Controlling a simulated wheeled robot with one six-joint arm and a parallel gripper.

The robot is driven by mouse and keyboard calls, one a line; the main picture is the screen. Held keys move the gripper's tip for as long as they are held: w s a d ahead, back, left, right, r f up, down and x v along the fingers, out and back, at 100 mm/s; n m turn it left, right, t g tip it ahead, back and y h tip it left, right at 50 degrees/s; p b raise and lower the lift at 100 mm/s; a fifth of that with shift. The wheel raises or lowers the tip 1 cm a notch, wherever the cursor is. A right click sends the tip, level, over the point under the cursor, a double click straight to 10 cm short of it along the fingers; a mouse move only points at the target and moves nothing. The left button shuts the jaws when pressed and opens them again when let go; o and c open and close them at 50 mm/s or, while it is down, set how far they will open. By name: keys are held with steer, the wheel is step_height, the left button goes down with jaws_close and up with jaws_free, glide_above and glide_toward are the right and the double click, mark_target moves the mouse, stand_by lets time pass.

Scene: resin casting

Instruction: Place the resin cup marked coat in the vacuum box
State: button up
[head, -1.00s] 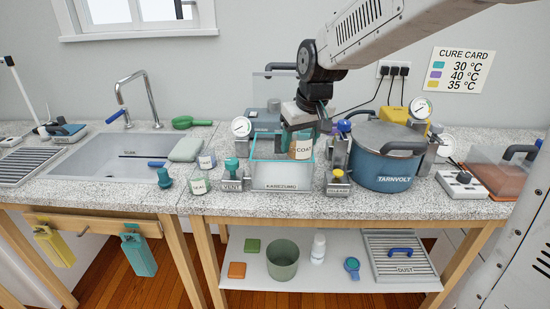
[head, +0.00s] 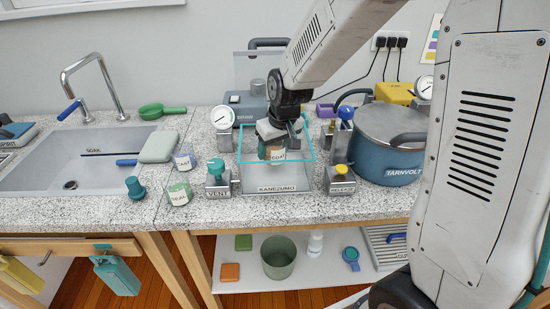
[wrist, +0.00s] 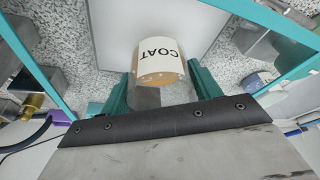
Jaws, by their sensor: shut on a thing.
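The resin cup marked COAT (head: 277,155) is amber with a white label. My gripper (head: 275,139) is shut on it, and the cup looks upright. The wrist view shows the cup (wrist: 160,62) between the teal fingers (wrist: 162,92). The vacuum box, labelled KANEZUMO (head: 277,189), is clear-walled with a teal rim and is open at the top. Gripper and cup are within its rim, near the middle. I cannot tell whether the cup touches the box floor. The clear lid (head: 262,70) stands raised behind.
The VENT valve (head: 217,178) is left of the box and the RELEASE valve (head: 341,178) is right of it. Two small labelled cups (head: 180,192) stand further left, near the sink (head: 75,165). The blue TARNVOLT pot (head: 388,150) stands at the right.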

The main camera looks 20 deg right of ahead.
mark_target(275, 159)
steer(key=shift+f, duration=1.95)
steer(key=shift+f, duration=0.1)
steer(key=o, duration=0.9)
steer(key=a+v, duration=0.1)
steer(key=v, duration=1)
steer(key=s+d+r, duration=0.1)
steer(key=s+r, duration=0.1)
steer(key=s, duration=0.7)
steer(key=s+d+r+m+g, duration=0.1)
steer(key=s+r, duration=0.2)
steer(key=s, duration=0.6)
steer(key=s+d+r+m+g, duration=0.1)
steer(key=s+r, duration=0.2)
steer(key=s, duration=0.6)
steer(key=shift+d+h, duration=0.3)
steer(key=shift+d, duration=0.05)
